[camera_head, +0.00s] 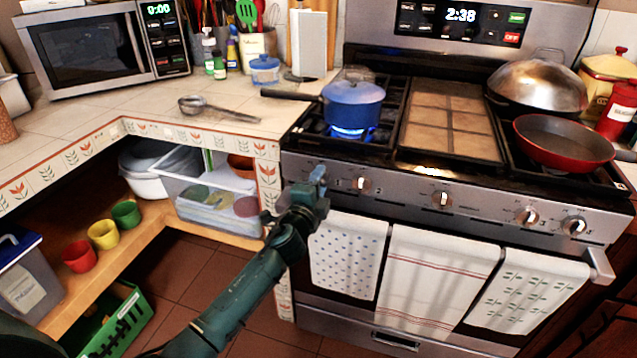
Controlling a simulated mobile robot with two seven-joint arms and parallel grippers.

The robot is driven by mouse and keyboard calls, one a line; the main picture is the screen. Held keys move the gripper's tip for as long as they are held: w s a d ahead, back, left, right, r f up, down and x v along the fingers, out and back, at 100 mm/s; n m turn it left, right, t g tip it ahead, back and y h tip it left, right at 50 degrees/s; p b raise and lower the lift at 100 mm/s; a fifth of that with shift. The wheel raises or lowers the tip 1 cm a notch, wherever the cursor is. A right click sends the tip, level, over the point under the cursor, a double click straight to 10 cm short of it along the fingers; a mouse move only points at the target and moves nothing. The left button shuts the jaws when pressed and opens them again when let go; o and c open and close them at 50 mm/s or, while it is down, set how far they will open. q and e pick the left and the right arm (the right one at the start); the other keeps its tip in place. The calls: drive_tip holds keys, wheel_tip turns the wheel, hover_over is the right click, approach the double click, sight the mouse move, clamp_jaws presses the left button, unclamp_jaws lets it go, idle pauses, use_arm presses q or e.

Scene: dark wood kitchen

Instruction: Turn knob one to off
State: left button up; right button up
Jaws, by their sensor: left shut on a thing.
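My left gripper (317,178) is at the left end of the stove's steel front panel (400,192), and its fingers are shut on the stove knob there. The gripper covers this knob, so its pointer and angle cannot be seen. A blue flame (347,132) burns on the burner under the blue pot (354,104). The other knobs run along the panel to the right: the nearest knob (361,184), a middle knob (441,198), and two at the right end (527,215) (574,225). My right gripper is not in view.
The pot's dark handle (292,95) sticks out left over the counter. A red pan (562,143) and a domed lid (538,82) sit on the right burners. Towels (349,252) hang on the oven handle below the panel. A ladle (215,108) lies on the counter.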

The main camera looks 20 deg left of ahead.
use_arm(q)
drive_tip(key=m, duration=0.4)
drive_tip(key=shift+m+p, duration=0.3)
drive_tip(key=shift+f+m+p, duration=0.2)
drive_tip(key=shift+m+p, duration=0.3)
drive_tip(key=shift+m, duration=2)
drive_tip(key=o, duration=1)
drive_tip(key=s, duration=0.8)
drive_tip(key=s+p, duration=0.1)
drive_tip(key=s, duration=0.4)
drive_tip(key=shift+s+a, duration=0.1)
drive_tip(key=shift+a, duration=0.2)
